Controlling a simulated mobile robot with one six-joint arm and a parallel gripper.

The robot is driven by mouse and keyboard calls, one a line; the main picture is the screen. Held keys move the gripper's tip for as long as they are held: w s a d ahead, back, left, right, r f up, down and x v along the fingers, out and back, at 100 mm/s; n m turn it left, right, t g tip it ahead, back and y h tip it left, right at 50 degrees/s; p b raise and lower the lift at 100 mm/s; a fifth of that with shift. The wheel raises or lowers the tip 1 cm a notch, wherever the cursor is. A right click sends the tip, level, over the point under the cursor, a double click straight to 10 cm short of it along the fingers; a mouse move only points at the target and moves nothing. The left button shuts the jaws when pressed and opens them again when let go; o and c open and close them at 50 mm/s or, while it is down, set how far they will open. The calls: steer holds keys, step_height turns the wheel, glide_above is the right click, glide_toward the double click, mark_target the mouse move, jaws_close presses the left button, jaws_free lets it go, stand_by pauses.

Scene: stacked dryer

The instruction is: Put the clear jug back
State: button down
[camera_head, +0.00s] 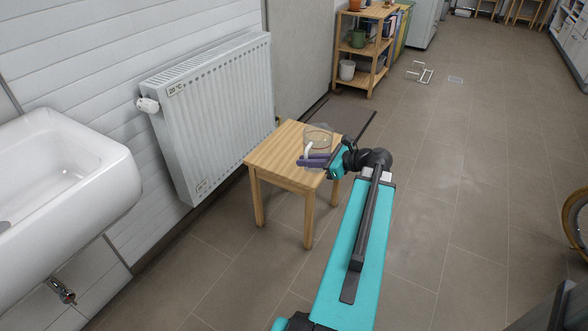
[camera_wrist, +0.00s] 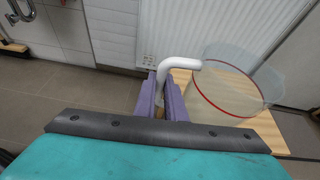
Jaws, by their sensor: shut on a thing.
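The clear jug (camera_head: 318,136) is at the wooden stool, over the right part of its top. In the wrist view the jug (camera_wrist: 222,90) shows a see-through body, a red line around it and a white handle (camera_wrist: 180,64). My gripper (camera_head: 301,161) reaches in from the right with its purple fingers at the jug's near side. In the wrist view the fingers (camera_wrist: 162,92) are shut on the white handle. The wooden stool (camera_head: 275,158) stands in front of the radiator. I cannot tell whether the jug's base touches the stool top.
A white radiator (camera_head: 212,112) is on the wall behind the stool. A white sink (camera_head: 62,185) is at the left. A wooden shelf (camera_head: 366,50) with pots stands at the back. A white metal frame (camera_head: 420,73) lies on the floor. The tiled floor at the right is mostly clear.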

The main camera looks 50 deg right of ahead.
steer(key=shift+s+d+f+m+h+b, duration=0.35)
steer(key=shift+s+d+f+b, duration=0.25)
steer(key=shift+s+d+f, duration=0.4)
steer(key=shift+a, duration=0.1)
steer(key=w+f+b, duration=0.1)
steer(key=w+b, duration=0.3)
steer(key=w, duration=1.2)
steer(key=shift+d+f, duration=0.3)
steer(key=shift+f+b, duration=0.9)
steer(key=shift+f, duration=0.85)
steer(key=c, duration=1.8)
jaws_free()
steer(key=shift+f, duration=0.15)
